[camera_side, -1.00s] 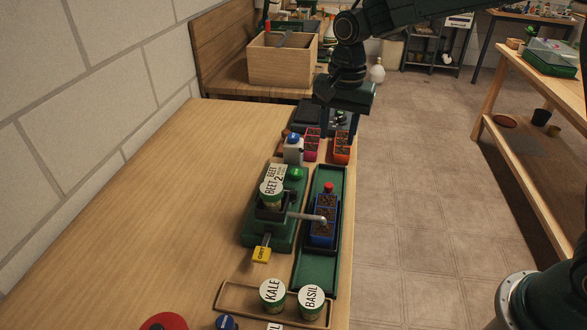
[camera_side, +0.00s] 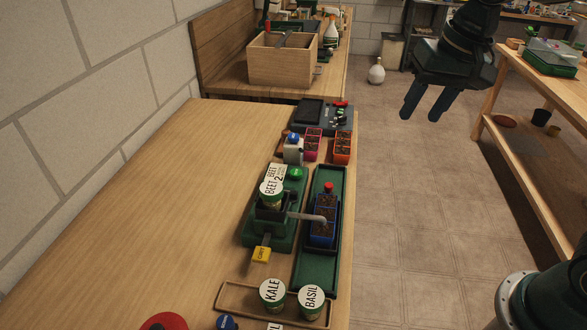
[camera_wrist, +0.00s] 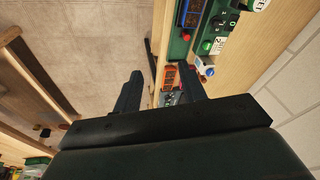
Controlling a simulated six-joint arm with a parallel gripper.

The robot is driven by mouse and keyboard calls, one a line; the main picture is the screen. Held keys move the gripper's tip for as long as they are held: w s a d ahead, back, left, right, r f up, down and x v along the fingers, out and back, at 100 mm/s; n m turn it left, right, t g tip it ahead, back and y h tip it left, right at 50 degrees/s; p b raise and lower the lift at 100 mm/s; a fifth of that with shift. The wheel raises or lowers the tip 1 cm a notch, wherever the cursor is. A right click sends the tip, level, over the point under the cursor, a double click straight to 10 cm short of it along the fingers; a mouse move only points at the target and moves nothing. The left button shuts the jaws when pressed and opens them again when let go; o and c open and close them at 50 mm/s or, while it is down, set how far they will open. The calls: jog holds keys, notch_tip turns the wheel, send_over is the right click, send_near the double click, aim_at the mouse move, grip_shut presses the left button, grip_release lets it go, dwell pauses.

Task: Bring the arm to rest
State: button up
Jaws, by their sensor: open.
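My gripper (camera_side: 425,103) is in the upper right of the side view, open and empty. It hangs in the air over the floor, to the right of the bench (camera_side: 150,215) and apart from everything on it. In the wrist view my gripper (camera_wrist: 160,90) shows its two dark fingers spread, with nothing between them in their grip. The bench edge with an orange pot (camera_wrist: 169,78) shows beyond the fingers.
A green machine (camera_side: 262,228) and a green tray (camera_side: 315,270) with a blue pot (camera_side: 322,228) stand on the bench. The orange pot also shows in the side view (camera_side: 342,148). A wooden rack (camera_side: 535,115) stands at right. Open floor (camera_side: 410,215) lies between.

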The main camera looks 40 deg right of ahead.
jog(key=s+d+n+t, duration=0.1)
jog(key=s+n, duration=0.1)
jog(key=s, duration=0.5)
jog(key=s+d+f+n+t, duration=0.1)
jog(key=s+d+n, duration=0.1)
jog(key=s, duration=0.5)
jog(key=shift+s+n+t, duration=0.3)
jog(key=shift+n, duration=0.4)
jog(key=shift+f, duration=0.1)
jog(key=shift+c, duration=0.4)
